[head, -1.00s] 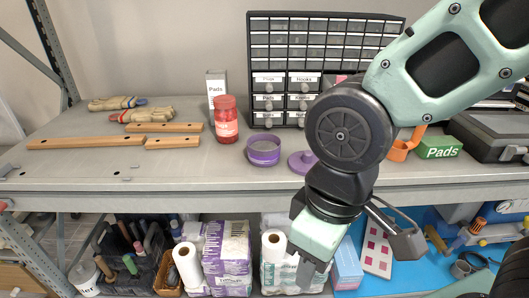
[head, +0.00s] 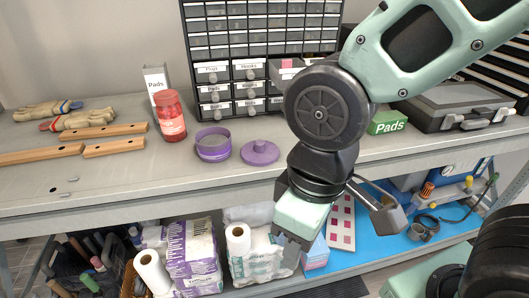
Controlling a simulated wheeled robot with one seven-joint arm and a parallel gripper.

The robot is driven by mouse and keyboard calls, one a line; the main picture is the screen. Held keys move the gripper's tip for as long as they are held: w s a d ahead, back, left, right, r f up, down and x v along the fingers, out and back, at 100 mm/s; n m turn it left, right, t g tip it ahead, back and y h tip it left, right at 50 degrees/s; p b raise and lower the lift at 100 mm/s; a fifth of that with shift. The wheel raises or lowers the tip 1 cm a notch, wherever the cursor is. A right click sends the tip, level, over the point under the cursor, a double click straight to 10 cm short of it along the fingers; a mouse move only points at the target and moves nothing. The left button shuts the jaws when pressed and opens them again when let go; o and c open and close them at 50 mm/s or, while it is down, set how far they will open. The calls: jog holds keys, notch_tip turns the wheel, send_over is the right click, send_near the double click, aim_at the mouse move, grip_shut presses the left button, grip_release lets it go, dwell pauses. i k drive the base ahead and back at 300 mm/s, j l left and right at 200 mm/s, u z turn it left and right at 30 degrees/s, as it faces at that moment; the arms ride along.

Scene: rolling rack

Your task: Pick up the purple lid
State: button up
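The purple lid (head: 260,153) lies flat on the grey upper shelf, with a small knob on top. It sits just right of a round purple container (head: 213,146) with an open top, and it is clear of my arm in the picture. My gripper (head: 340,237) hangs lower and to the right of the lid, in front of the shelf's front edge. Its two dark fingers are spread wide apart with nothing between them. It is not touching the lid.
A red jar (head: 171,118) and a white Pads box (head: 157,88) stand left of the container. A drawer cabinet (head: 263,50) stands behind the lid. A green Pads box (head: 387,122) and a grey case (head: 458,106) are at right. Paper rolls and packs fill the lower shelf.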

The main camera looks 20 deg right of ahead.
aim_at(260, 152)
jog(key=i+j+z, duration=0.2)
jog(key=j, duration=0.15)
jog(key=i+j+z, duration=0.2)
jog(key=j+z, duration=0.2)
jog(key=j, duration=0.25)
jog(key=i+j+z, duration=0.2)
jog(key=j, duration=0.2)
jog(key=k, duration=0.1)
